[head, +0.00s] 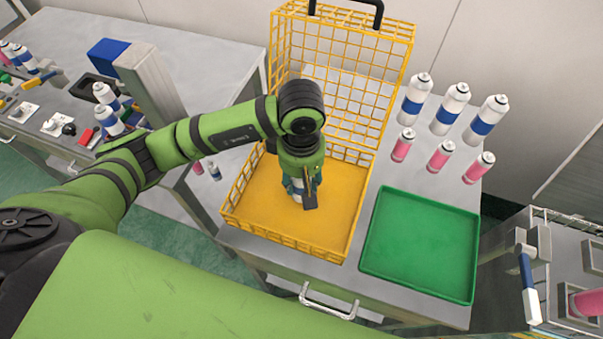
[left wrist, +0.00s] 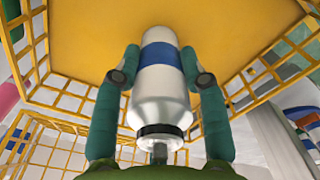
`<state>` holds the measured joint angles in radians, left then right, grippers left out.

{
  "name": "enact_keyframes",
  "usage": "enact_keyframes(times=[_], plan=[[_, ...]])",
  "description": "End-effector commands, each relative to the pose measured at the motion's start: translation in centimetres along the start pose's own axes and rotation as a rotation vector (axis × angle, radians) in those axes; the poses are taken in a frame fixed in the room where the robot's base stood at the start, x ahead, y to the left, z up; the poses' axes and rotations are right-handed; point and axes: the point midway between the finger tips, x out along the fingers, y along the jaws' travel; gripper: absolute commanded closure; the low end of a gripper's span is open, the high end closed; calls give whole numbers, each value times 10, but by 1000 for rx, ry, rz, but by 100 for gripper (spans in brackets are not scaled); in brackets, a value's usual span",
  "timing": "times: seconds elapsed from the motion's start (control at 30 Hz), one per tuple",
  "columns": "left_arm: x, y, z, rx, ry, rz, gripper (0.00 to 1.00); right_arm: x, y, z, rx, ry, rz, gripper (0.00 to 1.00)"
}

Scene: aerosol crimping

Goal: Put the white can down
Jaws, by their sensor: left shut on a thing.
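My left gripper (head: 303,197) points down inside the yellow wire basket (head: 255,212), over its solid yellow floor. In the left wrist view the gripper (left wrist: 162,78) is shut on a white can (left wrist: 163,103) with a blue band, one finger on each side. The can's silver neck faces the camera and its other end points at the basket floor. In the head view the arm and fingers mostly hide the can. I cannot tell whether its base touches the floor. My right gripper is not in view.
A green tray (head: 420,245) lies empty to the right of the basket. Several white cans with blue bands (head: 450,108) and pink cans (head: 441,155) stand behind it. The basket's tall mesh back (head: 340,65) rises behind my arm. Another bench (head: 180,50) with tools is at left.

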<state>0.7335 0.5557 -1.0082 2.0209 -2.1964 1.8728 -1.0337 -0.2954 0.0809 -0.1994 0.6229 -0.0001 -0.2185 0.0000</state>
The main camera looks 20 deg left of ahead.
Motion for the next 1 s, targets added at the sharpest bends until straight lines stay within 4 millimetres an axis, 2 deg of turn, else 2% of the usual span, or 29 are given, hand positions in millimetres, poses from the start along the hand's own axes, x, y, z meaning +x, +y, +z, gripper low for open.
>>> enact_keyframes(times=[0.3,0.33,0.37,0.4,0.83,1.0], plan=[[4,0,0,1,0,1,100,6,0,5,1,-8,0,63],[3,0,0,1,-1,0,50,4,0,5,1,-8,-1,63],[2,0,0,1,-1,0,38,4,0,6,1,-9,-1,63],[2,0,0,1,-1,0,34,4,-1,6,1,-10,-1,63],[-3,1,0,1,0,2,34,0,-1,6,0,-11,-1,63],[-30,2,0,4,3,8,34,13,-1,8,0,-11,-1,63]])
